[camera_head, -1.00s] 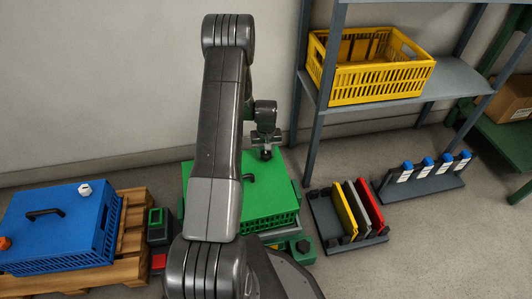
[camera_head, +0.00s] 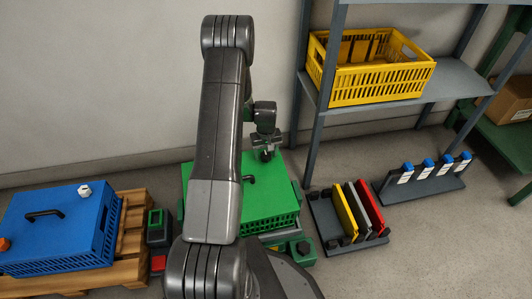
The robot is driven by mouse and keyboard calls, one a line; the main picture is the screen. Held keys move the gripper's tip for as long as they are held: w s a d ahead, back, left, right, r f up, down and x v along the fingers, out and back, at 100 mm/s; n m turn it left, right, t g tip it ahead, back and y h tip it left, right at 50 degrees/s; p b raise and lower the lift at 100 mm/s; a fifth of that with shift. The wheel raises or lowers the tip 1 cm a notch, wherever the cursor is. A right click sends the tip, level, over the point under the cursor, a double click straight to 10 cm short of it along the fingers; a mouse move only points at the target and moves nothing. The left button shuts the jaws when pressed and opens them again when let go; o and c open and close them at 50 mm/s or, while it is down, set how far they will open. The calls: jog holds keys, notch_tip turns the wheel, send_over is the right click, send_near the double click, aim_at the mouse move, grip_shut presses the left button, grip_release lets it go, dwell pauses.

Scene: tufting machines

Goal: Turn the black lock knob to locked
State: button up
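My gripper (camera_head: 265,151) points down over the far part of the green crate's lid (camera_head: 268,194). A small dark piece shows at its fingertips, and I cannot tell whether it is the black lock knob or part of the fingers. The opening of the fingers is too small to make out. A black handle (camera_head: 249,179) lies on the green lid, partly behind my arm. My arm hides the left part of the green crate. No black lock knob can be made out clearly.
A blue crate (camera_head: 60,225) with a black handle, a white knob (camera_head: 84,190) and an orange knob (camera_head: 4,243) sits on a wooden pallet (camera_head: 131,240). A grey shelf (camera_head: 455,78) holds a yellow crate (camera_head: 372,82). A rack of upright panels (camera_head: 347,212) stands right of the green crate.

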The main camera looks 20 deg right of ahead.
aim_at(266, 155)
notch_tip(266, 155, up, 14)
jog(key=p, duration=0.3)
jog(key=shift+p, duration=0.35)
jog(key=shift+s+f, duration=0.1)
jog(key=shift+f, duration=0.05)
notch_tip(266, 155, down, 14)
jog(key=b, duration=0.3)
jog(key=shift+b, duration=0.3)
jog(key=shift+r, duration=0.2)
